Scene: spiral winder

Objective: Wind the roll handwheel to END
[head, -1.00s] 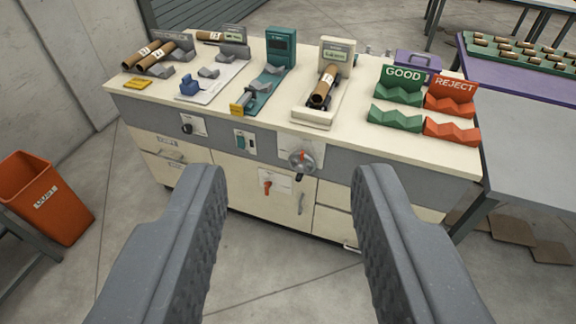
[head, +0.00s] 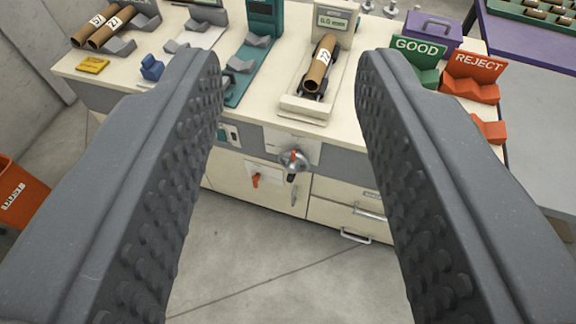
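The roll handwheel (head: 293,160) is a small grey metal disc on a pale plate on the bench front. It has an orange-red mark at its upper part and a dark knob at its lower edge. The END marking is too small to read. Above it, a brown tube (head: 319,66) labelled 22 lies in a cream cradle (head: 308,108). My gripper (head: 290,75) is open and empty. Its two grey fingers stand wide apart, and the handwheel shows between them, farther off and untouched.
Drawers with handles (head: 368,213) are at lower right. Green GOOD (head: 420,50) and red REJECT (head: 473,68) racks stand on the bench at right. The floor in front is clear.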

